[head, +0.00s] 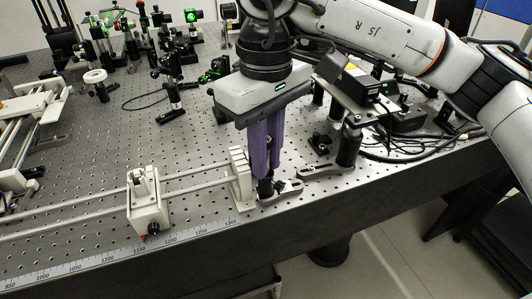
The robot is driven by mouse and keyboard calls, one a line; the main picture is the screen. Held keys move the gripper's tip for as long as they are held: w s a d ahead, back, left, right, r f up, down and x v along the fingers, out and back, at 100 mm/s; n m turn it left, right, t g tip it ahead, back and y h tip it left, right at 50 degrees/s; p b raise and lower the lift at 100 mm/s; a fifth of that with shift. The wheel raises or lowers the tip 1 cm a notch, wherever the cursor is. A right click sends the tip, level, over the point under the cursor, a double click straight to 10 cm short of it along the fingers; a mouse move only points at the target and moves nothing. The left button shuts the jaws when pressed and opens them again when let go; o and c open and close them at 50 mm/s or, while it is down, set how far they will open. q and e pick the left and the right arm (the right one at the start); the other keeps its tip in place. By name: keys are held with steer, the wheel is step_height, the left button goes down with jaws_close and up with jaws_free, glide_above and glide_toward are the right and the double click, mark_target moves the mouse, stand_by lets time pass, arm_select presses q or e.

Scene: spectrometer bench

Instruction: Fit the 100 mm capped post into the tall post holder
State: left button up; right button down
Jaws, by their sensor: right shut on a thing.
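My right gripper (264,170) points straight down near the front edge of the bench, with its purple fingers close together. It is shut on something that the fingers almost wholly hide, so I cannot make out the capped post. A short dark cylinder (266,188) shows directly below the fingertips, beside a flat metal clamp base (288,189). It looks like the post holder, but the fingers cover its top. I cannot tell whether a post is inside it. My left gripper is not in view.
A white rail end block (241,178) stands just left of the fingers. A white carriage (148,205) sits on the rails further left. Several optics mounts and cables fill the back.

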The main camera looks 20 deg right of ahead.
steer(key=shift+f, duration=0.2)
steer(key=shift+r, duration=0.25)
steer(key=shift+r+p, duration=1.7)
steer(key=shift+r, duration=0.85)
steer(key=shift+f, duration=0.25)
steer(key=shift+f+b, duration=1.4)
steer(key=shift+f, duration=0.2)
steer(key=shift+f+b, duration=0.9)
steer(key=shift+r, duration=0.15)
